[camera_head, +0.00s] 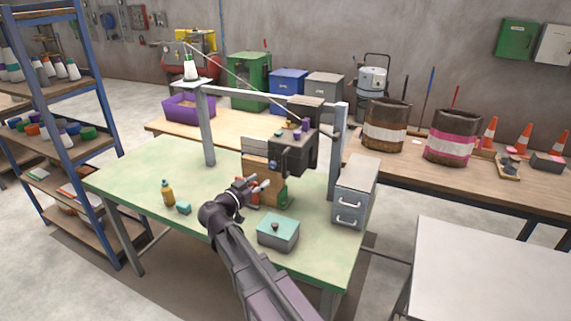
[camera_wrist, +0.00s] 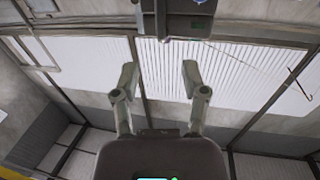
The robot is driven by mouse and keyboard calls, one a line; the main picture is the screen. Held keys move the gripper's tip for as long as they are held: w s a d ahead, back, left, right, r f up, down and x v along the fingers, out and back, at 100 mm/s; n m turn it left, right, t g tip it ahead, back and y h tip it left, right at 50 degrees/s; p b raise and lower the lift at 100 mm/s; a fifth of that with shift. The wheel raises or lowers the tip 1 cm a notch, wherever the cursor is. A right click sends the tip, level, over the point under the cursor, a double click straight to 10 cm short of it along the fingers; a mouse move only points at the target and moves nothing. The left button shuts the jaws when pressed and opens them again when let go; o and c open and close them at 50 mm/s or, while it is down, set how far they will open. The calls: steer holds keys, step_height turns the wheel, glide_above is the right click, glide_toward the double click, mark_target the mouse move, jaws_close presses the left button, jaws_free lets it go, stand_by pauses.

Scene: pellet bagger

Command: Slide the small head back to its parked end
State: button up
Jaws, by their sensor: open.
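In the wrist view, a dark body with a small green patch (camera_wrist: 190,22), probably the head's underside, shows at the top edge, beyond the fingertips. My gripper (camera_head: 257,184) is low, in front of and left of the head. In the wrist view its two fingers (camera_wrist: 158,80) are apart with nothing between them. I cannot tell which end is the parked one.
The table's left part is mostly clear.

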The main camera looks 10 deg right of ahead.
mark_target(283, 164)
steer(key=x, duration=1.3)
steer(key=shift+d, duration=0.1)
jaws_close()
steer(key=shift+d, duration=0.25)
steer(key=shift+a, duration=0.25)
steer(key=shift+w, duration=0.2)
